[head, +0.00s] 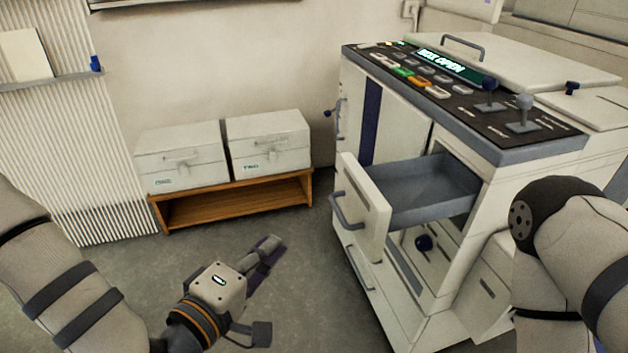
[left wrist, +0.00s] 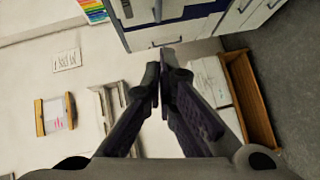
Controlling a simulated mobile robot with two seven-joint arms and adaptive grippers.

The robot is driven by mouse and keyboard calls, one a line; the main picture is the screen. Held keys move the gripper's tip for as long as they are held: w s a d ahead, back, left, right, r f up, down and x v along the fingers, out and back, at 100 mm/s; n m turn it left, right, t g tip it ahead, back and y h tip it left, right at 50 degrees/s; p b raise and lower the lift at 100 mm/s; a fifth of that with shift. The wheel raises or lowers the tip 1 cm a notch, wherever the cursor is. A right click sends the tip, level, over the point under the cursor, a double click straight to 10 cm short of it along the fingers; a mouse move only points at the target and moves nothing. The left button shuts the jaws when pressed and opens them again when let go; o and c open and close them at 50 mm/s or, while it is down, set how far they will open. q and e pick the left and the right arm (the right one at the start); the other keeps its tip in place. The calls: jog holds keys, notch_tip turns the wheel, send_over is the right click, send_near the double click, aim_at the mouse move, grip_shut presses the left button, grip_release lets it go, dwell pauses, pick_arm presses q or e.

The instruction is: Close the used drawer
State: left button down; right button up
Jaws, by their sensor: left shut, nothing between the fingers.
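The drawer (head: 361,208) is pulled out of the front of a white machine cabinet in the head view. Its grey tray (head: 425,190) looks empty, and its front carries a grey handle (head: 346,212). My left gripper (head: 268,248) is left of the drawer and below its level in the picture, apart from it. In the left wrist view its fingers (left wrist: 160,85) meet at the tips with nothing between them. My right arm comes in at the right of the head view, and its gripper is out of view.
The cabinet top has a control panel (head: 460,88) with buttons, levers and a lit display reading "BOX OPEN". Two white boxes stand on a low wooden bench (head: 235,200) at the wall. Grey floor (head: 310,300) lies clear between.

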pick_arm(q)
jog(key=s+d+b+x, duration=0.1)
jog(key=d+x, duration=0.1)
jog(key=x, duration=1)
jog(key=shift+w+d+r, duration=0.2)
jog(key=shift+w+d, duration=0.05)
jog(key=shift+d, duration=0.15)
pick_arm(e)
jog(key=shift+s+f, duration=0.55)
jog(key=shift+s, duration=0.2)
